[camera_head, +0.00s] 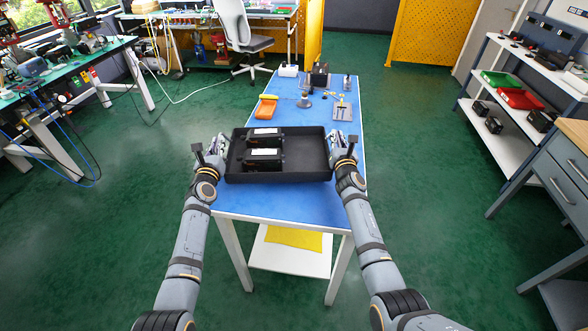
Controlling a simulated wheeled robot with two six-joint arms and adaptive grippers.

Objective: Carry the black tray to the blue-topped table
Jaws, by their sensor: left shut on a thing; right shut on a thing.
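The black tray (306,172) is at the near end of the blue-topped table (275,205). It looks level, and I cannot tell whether it rests on the top or hangs just above it. Two black devices with pale labels, a rear one (264,136) and a front one (263,158), lie in its left half; its right half is empty. My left gripper (219,146) is shut on the tray's left side wall. My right gripper (334,144) is shut on its right side wall. The fingertips are partly hidden against the walls.
An orange bin (266,107), a small stand (304,100), a grey plate with a part (343,110) and a black device (319,75) stand farther back on the table. A yellow sheet (293,238) lies on its lower shelf.

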